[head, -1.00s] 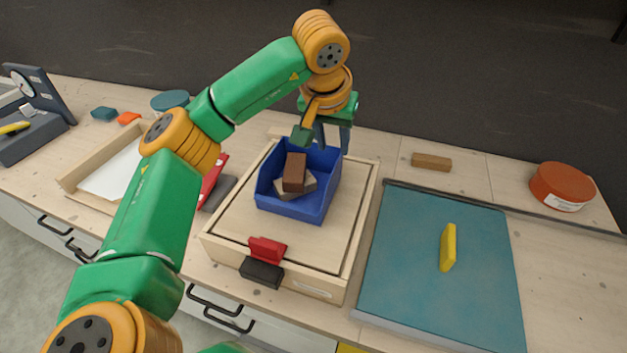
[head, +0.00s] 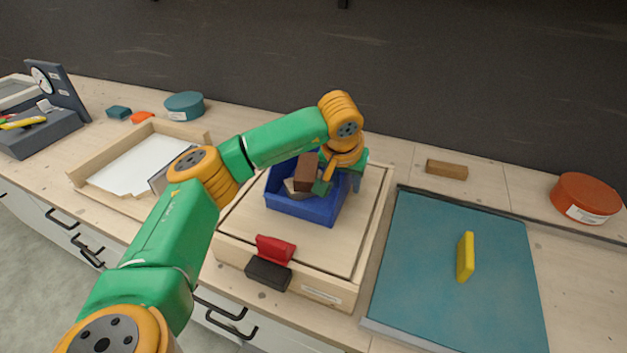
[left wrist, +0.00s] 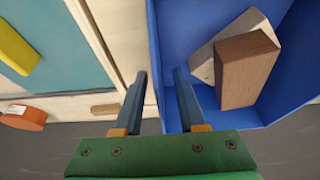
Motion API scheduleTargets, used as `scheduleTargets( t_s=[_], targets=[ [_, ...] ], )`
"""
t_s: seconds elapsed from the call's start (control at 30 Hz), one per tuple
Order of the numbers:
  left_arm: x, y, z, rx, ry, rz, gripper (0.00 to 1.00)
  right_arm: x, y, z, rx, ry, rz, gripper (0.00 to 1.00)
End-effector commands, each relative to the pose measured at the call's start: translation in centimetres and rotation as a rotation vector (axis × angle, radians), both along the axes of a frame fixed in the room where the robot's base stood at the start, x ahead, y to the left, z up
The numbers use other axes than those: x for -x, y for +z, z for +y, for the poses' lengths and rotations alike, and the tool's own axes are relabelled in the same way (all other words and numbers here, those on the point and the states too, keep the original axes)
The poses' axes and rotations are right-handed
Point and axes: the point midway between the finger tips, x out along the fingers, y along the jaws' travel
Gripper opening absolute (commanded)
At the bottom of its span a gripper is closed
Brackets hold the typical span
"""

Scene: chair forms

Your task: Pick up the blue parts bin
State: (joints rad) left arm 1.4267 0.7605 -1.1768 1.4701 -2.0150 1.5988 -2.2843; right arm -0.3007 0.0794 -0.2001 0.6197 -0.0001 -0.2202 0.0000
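The blue parts bin (head: 305,209) stands on a light wooden tray-like board on the bench. It holds a brown block (head: 306,172) and a paler block (head: 290,187). My left gripper (head: 346,186) is at the bin's right wall. In the left wrist view, its two fingers (left wrist: 158,75) are apart, one inside the blue bin (left wrist: 185,25) and one outside, with the wall between them. I cannot tell whether either finger touches the wall. The brown block (left wrist: 246,72) is close to the inner finger. My right gripper is not in view.
A red-orange round tin (head: 586,197) and a wooden block (head: 447,169) are behind. A red piece (head: 275,249) and a black piece (head: 268,273) sit at the board's front edge.

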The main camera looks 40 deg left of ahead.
Motion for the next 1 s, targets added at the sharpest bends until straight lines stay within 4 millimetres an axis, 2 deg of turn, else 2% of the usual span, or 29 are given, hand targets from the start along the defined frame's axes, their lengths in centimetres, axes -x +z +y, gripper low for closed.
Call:
scheduleTargets(
  t_s=[0.03,0.17,0.2,1.0],
  targets=[
    [0.00,0.00,-0.01,0.000,0.000,0.000,0.37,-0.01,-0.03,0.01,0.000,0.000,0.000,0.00],
    [0.01,0.01,-0.01,0.000,0.000,0.000,0.02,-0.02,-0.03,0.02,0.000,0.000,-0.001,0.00],
    [0.00,0.01,-0.01,0.000,0.000,0.000,0.00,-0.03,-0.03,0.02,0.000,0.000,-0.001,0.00],
    [0.01,0.05,0.00,0.000,0.000,0.000,0.00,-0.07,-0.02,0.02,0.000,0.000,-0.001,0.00]
  ],
)
